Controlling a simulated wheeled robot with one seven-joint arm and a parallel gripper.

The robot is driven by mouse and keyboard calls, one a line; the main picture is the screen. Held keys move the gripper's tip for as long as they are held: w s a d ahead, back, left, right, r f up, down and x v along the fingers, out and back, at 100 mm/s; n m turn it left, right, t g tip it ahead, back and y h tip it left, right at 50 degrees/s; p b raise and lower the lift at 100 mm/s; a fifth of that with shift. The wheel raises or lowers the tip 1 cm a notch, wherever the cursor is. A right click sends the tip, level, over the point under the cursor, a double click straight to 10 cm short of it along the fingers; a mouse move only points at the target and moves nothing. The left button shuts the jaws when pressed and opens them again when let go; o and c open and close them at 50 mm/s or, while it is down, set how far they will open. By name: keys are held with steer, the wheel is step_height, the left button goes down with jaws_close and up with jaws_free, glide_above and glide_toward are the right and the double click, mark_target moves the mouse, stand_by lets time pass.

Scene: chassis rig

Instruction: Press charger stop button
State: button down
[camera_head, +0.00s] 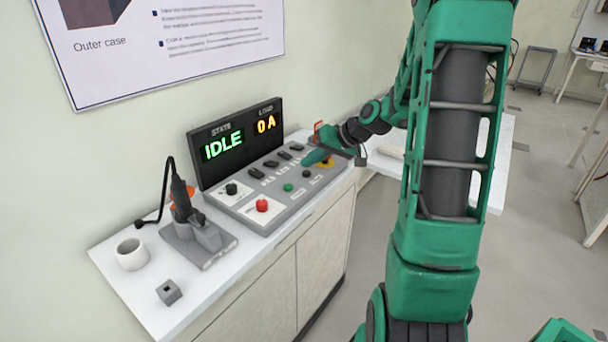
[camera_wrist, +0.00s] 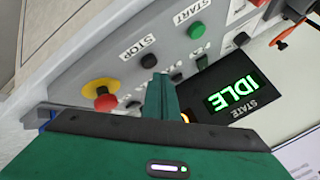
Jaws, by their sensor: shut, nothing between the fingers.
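The grey charger panel (camera_head: 275,218) stands on the white counter. Its display (camera_head: 240,140) reads IDLE in green and 0 A in orange. The black stop button (camera_head: 307,174) sits right of the green start button (camera_head: 288,187). In the wrist view the stop button (camera_wrist: 149,61) is beside the STOP label, and the start button (camera_wrist: 197,30) is beside START. My green gripper (camera_head: 306,160) is shut and empty over the panel's right part, close to the stop button. In the wrist view its fingertips (camera_wrist: 160,78) are just below the stop button; whether they touch the panel is unclear.
A red mushroom button on a yellow base (camera_wrist: 102,92) is near my gripper and mostly covered in the head view. A red knob (camera_head: 262,205) and black switches are on the panel. A plug stand (camera_head: 205,245), white mug (camera_head: 132,254) and small grey block (camera_head: 169,292) are at left.

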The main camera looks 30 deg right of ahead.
step_height(320, 180, up, 5)
steer(key=shift+f, duration=0.1)
stand_by(0.4)
stand_by(0.7)
steer(key=g+h, duration=0.2)
steer(key=g, duration=0.1)
glide_toward(310, 174)
steer(key=s+a, duration=0.4)
steer(key=s, duration=0.1)
steer(key=s+a+m+g+h, duration=0.1)
steer(key=s+g, duration=0.4)
steer(key=s, duration=2)
steer(key=shift+s+a+f+m+h, duration=0.2)
steer(key=shift+s+a+m+h, duration=0.2)
steer(key=shift+a+m, duration=0.6)
steer(key=shift+w+a, duration=0.1)
steer(key=shift+a, duration=0.1)
steer(key=shift+w+f, duration=0.25)
steer(key=shift+w, duration=0.35)
